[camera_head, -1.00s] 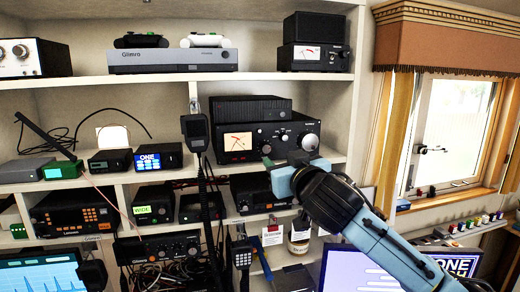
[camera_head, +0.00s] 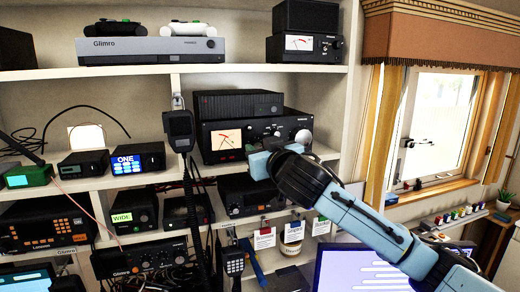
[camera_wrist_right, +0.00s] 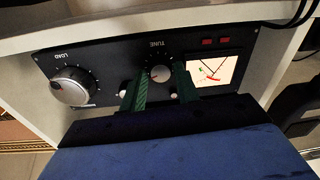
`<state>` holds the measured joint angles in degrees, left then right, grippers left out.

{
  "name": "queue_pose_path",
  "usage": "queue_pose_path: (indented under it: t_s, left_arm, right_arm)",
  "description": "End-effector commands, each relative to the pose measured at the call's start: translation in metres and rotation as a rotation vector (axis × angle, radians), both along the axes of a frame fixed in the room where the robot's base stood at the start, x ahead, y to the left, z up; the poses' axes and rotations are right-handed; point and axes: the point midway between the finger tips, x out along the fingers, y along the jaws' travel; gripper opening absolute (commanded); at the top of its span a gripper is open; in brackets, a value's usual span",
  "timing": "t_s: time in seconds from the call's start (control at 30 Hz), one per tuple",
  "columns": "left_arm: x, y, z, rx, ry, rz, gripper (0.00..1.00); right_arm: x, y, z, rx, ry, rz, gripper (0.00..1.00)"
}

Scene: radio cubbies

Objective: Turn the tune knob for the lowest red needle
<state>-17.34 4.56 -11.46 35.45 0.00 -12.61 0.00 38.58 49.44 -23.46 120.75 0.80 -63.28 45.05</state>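The black radio unit (camera_head: 293,131) stands on the middle shelf with a lit meter (camera_head: 227,140). In the right wrist view its panel looks upside down. The TUNE knob (camera_wrist_right: 160,73) is at the middle there, next to the lit meter (camera_wrist_right: 212,72). A red needle shows on the meter face; its exact reading is too small to tell. My right gripper (camera_wrist_right: 161,78) is open, its green fingers on either side of the TUNE knob. I cannot tell whether they touch it. My left gripper is not in view.
The large LOAD knob (camera_wrist_right: 72,87) is on the same panel, beyond one finger. A shelf board (camera_head: 124,182) runs below the unit. A hand microphone (camera_head: 179,130) hangs just left of it. A smaller meter unit (camera_head: 304,46) stands above. A window (camera_head: 440,120) is at the right.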

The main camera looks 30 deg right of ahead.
Motion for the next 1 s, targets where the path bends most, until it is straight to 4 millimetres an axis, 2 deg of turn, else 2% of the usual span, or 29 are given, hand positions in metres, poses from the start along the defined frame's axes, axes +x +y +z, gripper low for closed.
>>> queue_pose_path:
  t_s: [0.03, 0.2, 0.37, 0.6, 0.8, 1.0]
  left_arm:
    - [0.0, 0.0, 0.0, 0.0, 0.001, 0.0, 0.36]
    - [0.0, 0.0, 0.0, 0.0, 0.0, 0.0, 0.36]
    - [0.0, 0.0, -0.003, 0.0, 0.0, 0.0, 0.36]
    - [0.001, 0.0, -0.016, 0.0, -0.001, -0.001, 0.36]
    - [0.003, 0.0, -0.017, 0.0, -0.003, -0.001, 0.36]
    - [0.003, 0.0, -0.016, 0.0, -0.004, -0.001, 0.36]
  right_arm:
    - [0.0, 0.0, 0.0, 0.0, 0.0, 0.0, 0.24]
    - [0.0, 0.0, 0.0, 0.0, 0.0, 0.0, 0.03]
    - [0.0, 0.001, -0.001, 0.032, -0.008, 0.001, 0.03]
    - [0.0, 0.001, -0.002, 0.242, -0.059, 0.003, 0.03]
    - [0.0, 0.001, -0.001, 0.393, -0.095, 0.003, 0.03]
    - [0.0, 0.0, 0.0, 0.448, -0.109, 0.0, 0.03]
